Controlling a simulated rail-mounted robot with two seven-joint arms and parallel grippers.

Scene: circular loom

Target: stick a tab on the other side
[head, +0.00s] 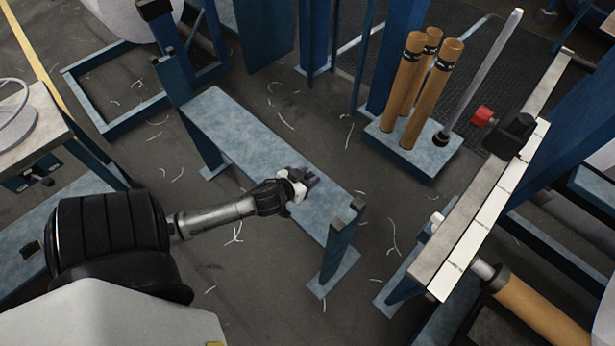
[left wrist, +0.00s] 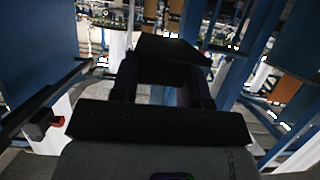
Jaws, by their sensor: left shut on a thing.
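My left gripper (head: 305,180) reaches in from the left in the head view, above the blue-grey bench plate (head: 240,130). It is shut on a small dark purple piece (head: 313,179), which shows only partly at the fingertips; I cannot tell whether it is a tab. In the left wrist view the black gripper body (left wrist: 160,120) fills the middle, and the held piece is not clear. A ledge at the right carries a pale strip with dividing lines (head: 487,212). My right gripper is not in view.
Several brown tubes (head: 403,80) and a grey rod (head: 482,75) stand on a blue-grey base (head: 410,150). A brown roll (head: 540,312) lies below the ledge. Blue posts (head: 336,255) edge the bench. Thread scraps litter the dark floor (head: 385,225).

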